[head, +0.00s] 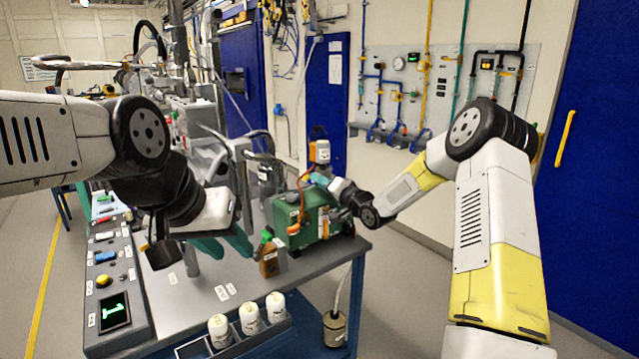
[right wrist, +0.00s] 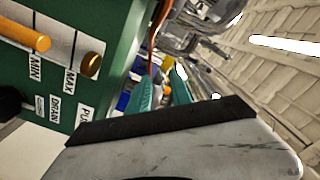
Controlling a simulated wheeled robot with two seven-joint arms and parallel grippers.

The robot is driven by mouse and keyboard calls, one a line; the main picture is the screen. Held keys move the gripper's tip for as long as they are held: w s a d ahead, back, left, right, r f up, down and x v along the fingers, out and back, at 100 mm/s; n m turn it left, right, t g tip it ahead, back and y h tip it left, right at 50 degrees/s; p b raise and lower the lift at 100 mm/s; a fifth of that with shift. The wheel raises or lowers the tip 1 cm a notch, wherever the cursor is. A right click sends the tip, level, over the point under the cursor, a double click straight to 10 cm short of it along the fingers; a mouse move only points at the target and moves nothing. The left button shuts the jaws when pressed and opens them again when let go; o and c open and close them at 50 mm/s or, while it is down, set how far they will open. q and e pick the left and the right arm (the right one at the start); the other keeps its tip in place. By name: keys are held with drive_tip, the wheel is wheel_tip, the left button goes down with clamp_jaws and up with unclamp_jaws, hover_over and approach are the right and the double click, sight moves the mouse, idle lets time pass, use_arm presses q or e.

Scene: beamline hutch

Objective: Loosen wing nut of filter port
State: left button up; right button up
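The green pump (head: 305,218) stands on the bench's right end. Its side fills the left of the right wrist view (right wrist: 118,60), with an orange sight strip, a brass plug and MIN, MAX and DRAIN labels. My right gripper (head: 318,179) is over the pump's top. Its teal fingers (right wrist: 164,92) look apart, with a small yellow-orange thing showing between or beyond them; I cannot tell if they touch it. I cannot make out the filter port or its wing nut. My left gripper (head: 224,246) hangs over the bench, left of the pump, fingers apart and empty.
A brown bottle (head: 270,258) stands in front of the pump. A control panel (head: 105,270) runs along the left. A metal pot (head: 335,328) is on the floor by the bench.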

drive_tip(key=shift+w+a, duration=0.2)
drive_tip(key=shift+w, duration=0.1)
clamp_jaws()
idle(1.3)
